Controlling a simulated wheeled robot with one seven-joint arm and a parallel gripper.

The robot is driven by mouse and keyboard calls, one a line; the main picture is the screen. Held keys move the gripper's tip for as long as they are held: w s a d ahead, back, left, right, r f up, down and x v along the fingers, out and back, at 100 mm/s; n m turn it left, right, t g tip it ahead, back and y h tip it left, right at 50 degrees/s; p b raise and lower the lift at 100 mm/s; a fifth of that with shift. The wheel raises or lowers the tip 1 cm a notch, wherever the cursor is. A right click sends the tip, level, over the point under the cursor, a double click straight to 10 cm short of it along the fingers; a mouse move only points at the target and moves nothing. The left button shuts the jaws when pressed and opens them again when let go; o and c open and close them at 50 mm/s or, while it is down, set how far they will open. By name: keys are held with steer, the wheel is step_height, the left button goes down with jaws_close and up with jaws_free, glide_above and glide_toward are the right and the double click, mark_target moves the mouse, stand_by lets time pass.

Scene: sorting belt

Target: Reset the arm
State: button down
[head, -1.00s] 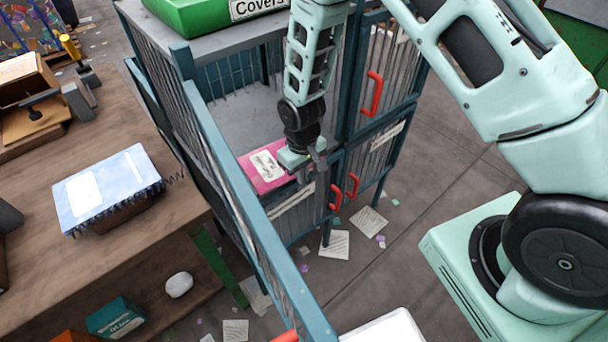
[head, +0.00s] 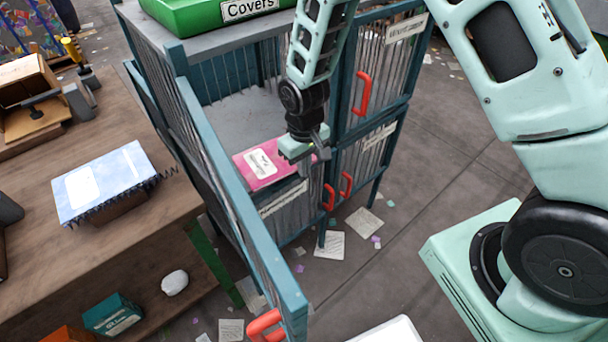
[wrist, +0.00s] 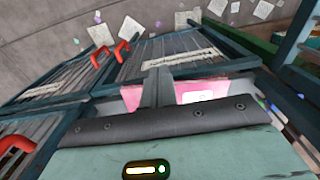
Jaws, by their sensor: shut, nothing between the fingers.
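My gripper (head: 308,162) hangs at the front edge of an open compartment in the blue-green barred cabinet (head: 334,116). Its fingers are shut with nothing between them. A pink book (head: 258,166) with a white label lies flat on the compartment floor, just left of and partly behind my gripper. In the wrist view my gripper's fingers (wrist: 157,88) show as a narrow grey shape in front of the pink book (wrist: 200,90). I cannot tell whether the fingers touch the book.
The compartment's barred door (head: 240,205) stands open toward the camera. A green box (head: 205,12) labelled Covers is on top of the cabinet. A wooden bench (head: 150,225) with a blue spiral-bound book (head: 103,182) stands at left.

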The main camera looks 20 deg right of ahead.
steer(key=shift+r, duration=2.25)
